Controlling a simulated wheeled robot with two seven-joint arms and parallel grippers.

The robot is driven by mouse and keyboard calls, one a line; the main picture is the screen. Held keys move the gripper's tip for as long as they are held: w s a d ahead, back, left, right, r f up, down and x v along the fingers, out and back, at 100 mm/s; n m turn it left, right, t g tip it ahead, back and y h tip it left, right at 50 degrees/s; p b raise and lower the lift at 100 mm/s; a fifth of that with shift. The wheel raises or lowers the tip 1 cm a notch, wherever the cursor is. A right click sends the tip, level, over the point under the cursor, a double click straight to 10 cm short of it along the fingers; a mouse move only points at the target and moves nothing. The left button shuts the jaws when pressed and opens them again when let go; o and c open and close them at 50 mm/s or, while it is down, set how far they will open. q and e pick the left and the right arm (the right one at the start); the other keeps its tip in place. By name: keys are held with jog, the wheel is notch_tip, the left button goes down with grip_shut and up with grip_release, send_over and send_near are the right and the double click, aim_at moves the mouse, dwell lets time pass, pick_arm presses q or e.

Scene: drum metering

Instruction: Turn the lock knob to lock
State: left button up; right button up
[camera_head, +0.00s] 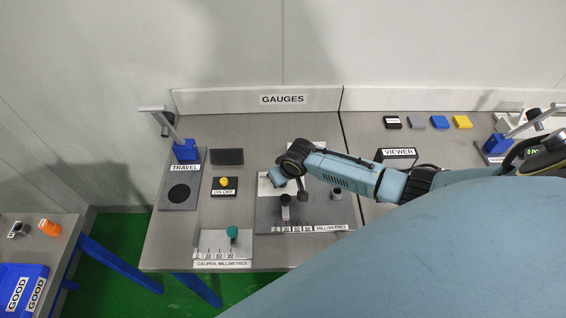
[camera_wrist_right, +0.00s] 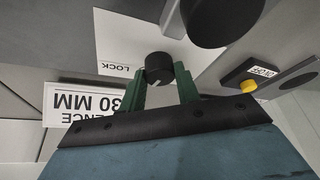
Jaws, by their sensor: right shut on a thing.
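The lock knob (camera_wrist_right: 157,66) is a small black cylinder beside a white plate marked LOCK (camera_wrist_right: 115,68) in the wrist view. My right gripper (camera_wrist_right: 160,80) has its green fingers on either side of the knob and is shut on it. In the head view my right arm (camera_head: 345,175) reaches in from the right over the grey gauge plate (camera_head: 320,212). There the arm hides the knob and the fingers. My left gripper is not in view.
Dark posts (camera_head: 285,206) stand on the gauge plate. A TRAVEL stand (camera_head: 186,150) is farther left. Several coloured blocks (camera_head: 439,122) lie at the back right.

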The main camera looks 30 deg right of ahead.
jog(key=m, duration=0.1)
jog(key=m+h, duration=0.1)
jog(key=m, duration=0.1)
jog(key=shift+a+m+p, duration=0.2)
jog(key=shift+m+p, duration=0.1)
jog(key=shift+p, duration=0.05)
jog(key=shift+w+m+h, duration=0.1)
jog(key=shift+m+h, duration=0.7)
jog(key=shift+m, duration=0.6)
jog(key=o, duration=1)
jog(key=shift+r, duration=0.1)
jog(key=v, duration=1.3)
jog(key=shift+w+r, duration=0.2)
jog(key=shift+r, duration=0.05)
jog(key=shift+g, duration=0.3)
